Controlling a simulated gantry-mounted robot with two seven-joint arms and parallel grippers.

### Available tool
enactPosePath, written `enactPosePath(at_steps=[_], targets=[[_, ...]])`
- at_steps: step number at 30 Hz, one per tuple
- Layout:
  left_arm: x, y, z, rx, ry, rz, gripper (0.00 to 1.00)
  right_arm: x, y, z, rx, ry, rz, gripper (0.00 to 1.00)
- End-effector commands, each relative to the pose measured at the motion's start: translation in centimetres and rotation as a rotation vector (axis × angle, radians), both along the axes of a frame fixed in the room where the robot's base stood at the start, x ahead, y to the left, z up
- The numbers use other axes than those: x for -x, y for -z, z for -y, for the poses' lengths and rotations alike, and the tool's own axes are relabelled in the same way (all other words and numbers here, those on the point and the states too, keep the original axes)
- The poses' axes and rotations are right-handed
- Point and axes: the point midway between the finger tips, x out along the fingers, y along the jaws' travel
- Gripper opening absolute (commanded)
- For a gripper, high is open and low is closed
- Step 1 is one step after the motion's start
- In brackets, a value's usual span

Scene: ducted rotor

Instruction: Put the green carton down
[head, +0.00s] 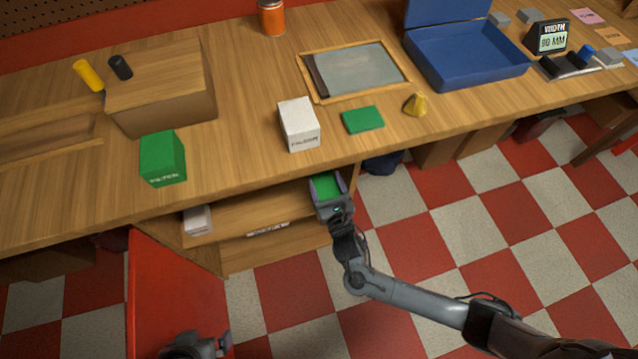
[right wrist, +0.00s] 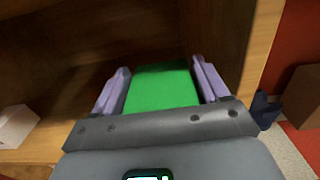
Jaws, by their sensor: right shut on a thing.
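My right gripper (head: 327,178) is shut on a green carton (head: 325,187) at the right end of the open cabinet under the bench. The right wrist view shows the green carton (right wrist: 162,88) between the two purple fingers (right wrist: 160,68), close to the cabinet's right side wall. I cannot tell whether the carton touches the shelf (head: 265,212). Another green carton (head: 163,160) stands on the bench top at the left. My left gripper (head: 200,346) is at the bottom edge of the head view, away from the cartons; its jaw state is unclear.
A white carton (head: 299,124), a flat green piece (head: 362,119) and a yellow piece (head: 415,104) are on the bench (head: 235,120). Another white carton (head: 198,220) sits at the shelf's left. A red door (head: 175,290) stands open. A blue bin (head: 465,60) is back right.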

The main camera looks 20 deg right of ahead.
Motion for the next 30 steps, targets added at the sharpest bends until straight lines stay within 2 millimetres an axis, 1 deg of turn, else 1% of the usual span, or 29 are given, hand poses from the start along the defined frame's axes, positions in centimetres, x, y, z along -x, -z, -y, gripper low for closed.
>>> enactPosePath(at_steps=[1,3,7,9,12,20,23,27,30], targets=[[0.0,1.2,0.0,0.000,0.000,0.000,1.00,-1.4,0.4,0.1,-0.001,0.000,0.007,0.37],[0.0,1.9,0.0,0.000,0.000,0.000,1.00,-3.0,0.3,0.2,0.000,0.001,0.005,0.37],[0.0,3.0,0.0,0.001,-0.001,0.000,1.00,-5.5,0.2,0.3,-0.001,0.001,0.004,0.37],[0.0,3.9,0.1,0.003,-0.002,0.000,1.00,-5.4,1.7,0.3,-0.001,-0.001,-0.001,0.37],[-0.1,4.4,0.1,0.006,-0.004,0.002,1.00,-5.3,2.5,0.3,-0.001,-0.001,0.001,0.37],[-0.1,5.0,0.3,0.014,-0.009,0.001,1.00,-5.3,3.5,0.3,-0.001,0.000,0.001,0.37],[-0.1,5.8,0.3,0.014,-0.009,0.002,1.00,-5.3,4.6,0.3,-0.001,-0.001,0.001,0.37],[-0.1,7.4,0.3,0.013,-0.009,0.002,1.00,-5.3,6.7,0.3,-0.001,-0.001,0.001,0.37],[-0.1,8.3,0.2,0.011,-0.007,0.000,1.00,-5.6,7.2,0.3,-0.002,-0.001,0.002,0.37]])
